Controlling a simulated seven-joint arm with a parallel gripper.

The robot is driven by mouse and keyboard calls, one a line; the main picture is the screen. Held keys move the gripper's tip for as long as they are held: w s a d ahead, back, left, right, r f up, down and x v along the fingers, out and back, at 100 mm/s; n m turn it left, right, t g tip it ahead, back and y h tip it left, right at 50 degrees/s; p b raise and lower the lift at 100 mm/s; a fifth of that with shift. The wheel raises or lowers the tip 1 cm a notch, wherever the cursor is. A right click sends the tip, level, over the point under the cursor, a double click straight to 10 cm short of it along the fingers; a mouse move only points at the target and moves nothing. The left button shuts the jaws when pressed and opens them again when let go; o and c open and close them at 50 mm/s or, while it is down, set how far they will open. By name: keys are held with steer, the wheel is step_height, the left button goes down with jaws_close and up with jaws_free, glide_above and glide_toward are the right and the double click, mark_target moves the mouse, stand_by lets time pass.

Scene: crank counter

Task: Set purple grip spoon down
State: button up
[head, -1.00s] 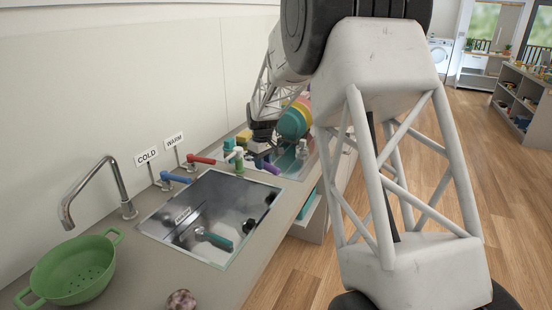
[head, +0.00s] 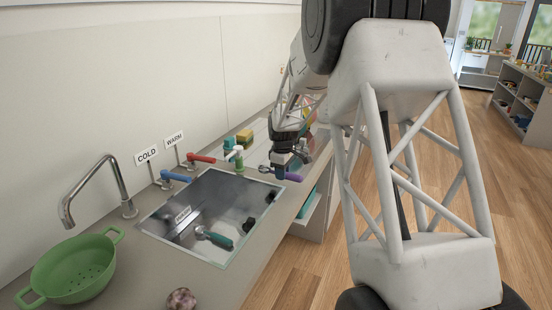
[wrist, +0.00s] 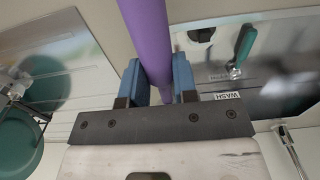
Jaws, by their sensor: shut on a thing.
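The purple grip spoon (head: 294,177) is in my gripper (head: 282,171), near the far right corner of the sink in the head view. Its metal end (head: 264,169) points left and its purple grip points right. In the wrist view the purple handle (wrist: 147,28) runs between the two blue fingers of my gripper (wrist: 159,78), which are shut on it. The spoon appears held above the counter; the exact height cannot be told. The far end of the handle runs out of the wrist view.
Blue (head: 176,177) and red (head: 201,158) tap levers, a faucet (head: 98,180) and a green colander (head: 72,268) line the counter. A teal dish (wrist: 18,140) shows in the wrist view.

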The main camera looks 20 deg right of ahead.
steer(key=w+d, duration=0.1)
steer(key=w, duration=0.4)
steer(key=w+d+f, duration=0.1)
steer(key=w, duration=0.4)
steer(key=w+d, duration=0.1)
steer(key=w, duration=0.4)
steer(key=shift+w+f, duration=0.25)
steer(key=shift+w, duration=0.1)
steer(key=shift+f, duration=0.1)
steer(key=shift+f, duration=1.65)
steer(key=shift+f, duration=0.15)
steer(key=o, duration=0.9)
step_height(320, 180, up, 12)
steer(key=shift+r, duration=0.2)
